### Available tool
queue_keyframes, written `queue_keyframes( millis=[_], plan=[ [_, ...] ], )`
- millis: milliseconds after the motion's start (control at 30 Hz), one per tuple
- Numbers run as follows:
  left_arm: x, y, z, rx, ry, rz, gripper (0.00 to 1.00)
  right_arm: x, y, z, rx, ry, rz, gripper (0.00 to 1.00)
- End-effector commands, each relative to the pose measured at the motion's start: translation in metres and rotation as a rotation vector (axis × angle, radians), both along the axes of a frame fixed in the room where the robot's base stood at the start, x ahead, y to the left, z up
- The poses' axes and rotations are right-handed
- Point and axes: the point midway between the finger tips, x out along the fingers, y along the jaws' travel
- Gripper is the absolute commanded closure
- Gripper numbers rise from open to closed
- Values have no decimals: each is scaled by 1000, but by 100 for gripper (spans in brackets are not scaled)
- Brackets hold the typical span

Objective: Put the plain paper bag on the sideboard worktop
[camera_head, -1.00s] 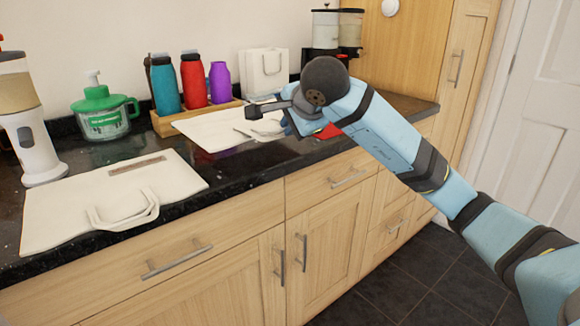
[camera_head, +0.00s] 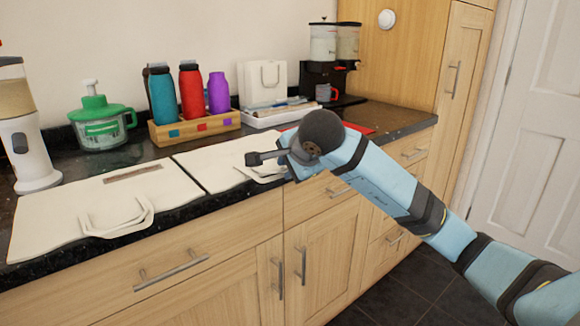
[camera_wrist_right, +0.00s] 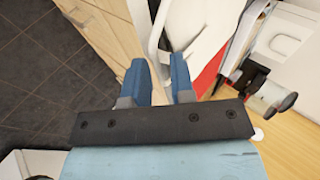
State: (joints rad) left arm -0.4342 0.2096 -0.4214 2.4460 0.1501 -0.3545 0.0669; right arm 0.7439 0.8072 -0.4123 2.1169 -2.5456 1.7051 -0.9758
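A flat white paper bag (camera_head: 207,162) without a visible marking lies on the dark worktop (camera_head: 386,117), its front reaching the counter's edge. Its handle is beside my right gripper (camera_head: 268,157). In the right wrist view the bag (camera_wrist_right: 196,28) lies beyond the fingers (camera_wrist_right: 159,75), which stand apart with the handle strap (camera_wrist_right: 155,40) at the gap. I cannot tell whether they touch the strap. Another flat white bag (camera_head: 70,208) with a brown strip lies to the left, its loop handle toward the front. My left gripper is not in view.
A wooden box (camera_head: 196,128) with several bottles, a green-lidded chopper (camera_head: 103,125), a white tray (camera_head: 275,117) and an upright white bag (camera_head: 264,83) stand behind. A drink dispenser (camera_head: 330,60) is at the back right. A red flat item (camera_head: 357,128) lies near my right arm.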

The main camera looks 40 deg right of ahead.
Motion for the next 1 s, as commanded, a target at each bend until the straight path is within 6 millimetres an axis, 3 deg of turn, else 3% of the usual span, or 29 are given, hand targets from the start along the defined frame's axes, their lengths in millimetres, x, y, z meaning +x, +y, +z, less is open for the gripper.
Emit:
queue_keyframes(
  millis=[433, 800, 1000],
  plan=[
    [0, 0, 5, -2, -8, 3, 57, -6, 1, 9, 0, -2, 0, 68],
    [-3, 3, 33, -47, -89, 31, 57, -58, 9, 62, -2, -3, 1, 68],
    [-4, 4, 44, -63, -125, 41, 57, -79, 13, 80, -1, -3, 1, 68]
  ],
)
